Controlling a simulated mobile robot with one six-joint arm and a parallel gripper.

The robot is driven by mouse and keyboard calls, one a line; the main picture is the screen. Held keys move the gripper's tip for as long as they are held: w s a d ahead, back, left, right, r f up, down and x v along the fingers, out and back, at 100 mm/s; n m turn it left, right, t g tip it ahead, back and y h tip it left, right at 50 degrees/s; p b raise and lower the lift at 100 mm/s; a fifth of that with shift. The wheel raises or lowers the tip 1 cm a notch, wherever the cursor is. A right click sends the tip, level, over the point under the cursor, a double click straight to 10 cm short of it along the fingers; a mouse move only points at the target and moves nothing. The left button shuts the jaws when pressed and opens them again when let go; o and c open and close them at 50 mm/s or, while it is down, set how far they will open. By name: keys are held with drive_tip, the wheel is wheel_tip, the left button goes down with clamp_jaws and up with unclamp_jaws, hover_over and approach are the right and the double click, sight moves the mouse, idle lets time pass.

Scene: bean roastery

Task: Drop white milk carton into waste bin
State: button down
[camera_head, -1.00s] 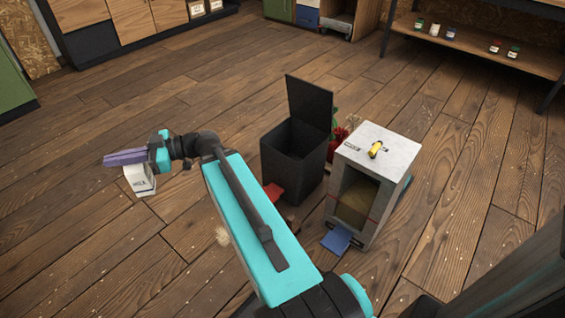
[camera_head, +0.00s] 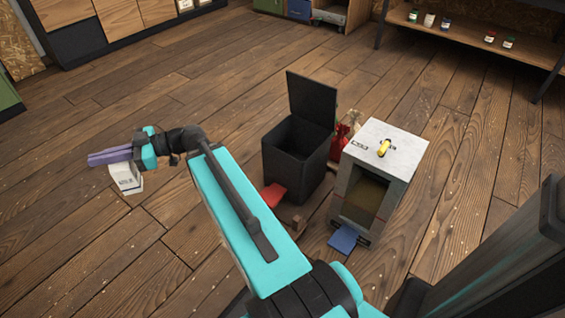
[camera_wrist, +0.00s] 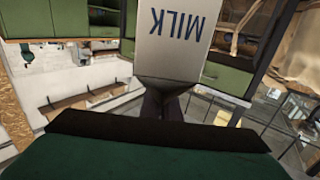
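The white milk carton (camera_head: 126,178) hangs below my gripper (camera_head: 108,157) at the left of the head view. In the wrist view the carton (camera_wrist: 180,40) shows its MILK lettering upside down, with its lower end between the dark fingers (camera_wrist: 163,104). My gripper is shut on it. The carton looks held above the floor, to the left of the bin. The black waste bin (camera_head: 292,168) stands in the middle with its lid (camera_head: 311,100) raised and a red pedal (camera_head: 273,196) at its front. Its inside is dark.
A pale box-shaped bin (camera_head: 374,180) with an open front, a yellow item on top and a blue pedal (camera_head: 343,239) stands right of the black bin. A red object (camera_head: 340,138) sits between them. Open wooden floor (camera_head: 90,250) lies to the left and front.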

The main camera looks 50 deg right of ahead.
drive_tip(key=shift+d, duration=0.2)
drive_tip(key=w+d+m+t+h+p, duration=0.25)
drive_tip(key=d+m+t+h, duration=0.35)
drive_tip(key=d, duration=1.3)
drive_tip(key=w+d+m+t+h+p, duration=0.3)
drive_tip(key=d+h, duration=0.4)
drive_tip(key=d, duration=1.1)
drive_tip(key=s+d+f+m+g+h+p, duration=0.1)
drive_tip(key=s+d+f+m+g+h, duration=0.1)
drive_tip(key=s+d, duration=0.4)
drive_tip(key=s+d+f+m+g+h+p, duration=0.1)
drive_tip(key=s+d+f+m+h, duration=0.4)
drive_tip(key=d, duration=1.2)
drive_tip(key=s+d+f+m+g+h+p, duration=0.1)
drive_tip(key=s+d+f+h, duration=0.4)
drive_tip(key=d, duration=0.7)
drive_tip(key=shift+s+d+f+m+g+h, duration=0.15)
drive_tip(key=shift+s+m+g+h, duration=0.4)
drive_tip(key=shift+s, duration=0.4)
drive_tip(key=shift+s+a+f+m+g+h, duration=0.2)
drive_tip(key=shift+s+m+h, duration=0.25)
drive_tip(key=shift+s+m, duration=0.4)
drive_tip(key=shift+f, duration=0.1)
